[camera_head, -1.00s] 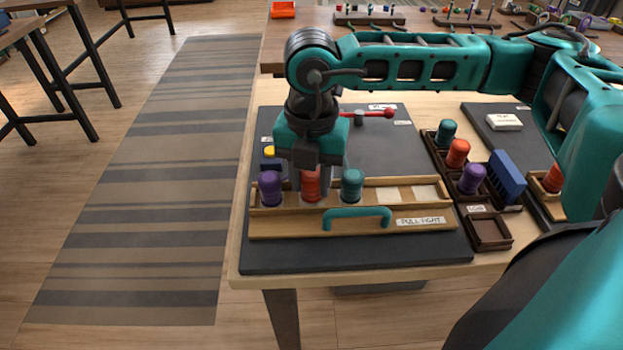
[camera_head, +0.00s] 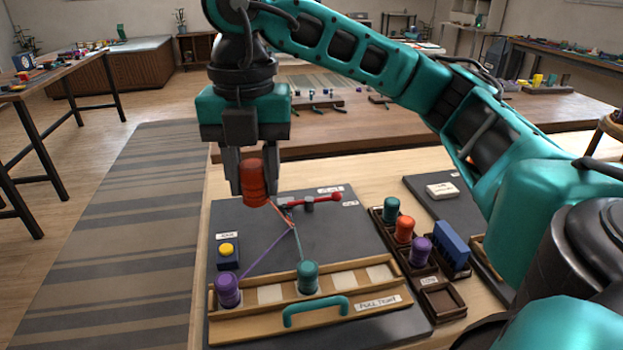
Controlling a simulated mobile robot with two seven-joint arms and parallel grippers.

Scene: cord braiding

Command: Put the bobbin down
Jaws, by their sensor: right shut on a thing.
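My right gripper (camera_head: 250,185) is shut on an orange-red bobbin (camera_head: 254,186) and holds it in the air above the dark board. A cord runs from this bobbin down to a meeting point near the red lever. A purple bobbin (camera_head: 228,290) stands at the left end of the wooden rack (camera_head: 380,303), its cord running up to the same point. A teal bobbin (camera_head: 307,277) stands near the rack's middle, also corded. Pale square pads show in the rack, one between these two bobbins and two to the right of the teal one. My left gripper is not in view.
A red lever (camera_head: 320,200) and a yellow button (camera_head: 227,250) are on the dark board (camera_head: 335,233). At right, a dark tray holds spare teal (camera_head: 392,208), orange (camera_head: 404,229) and purple (camera_head: 420,250) bobbins. A blue block (camera_head: 452,245) stands beside it. A teal handle (camera_head: 315,310) fronts the rack.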

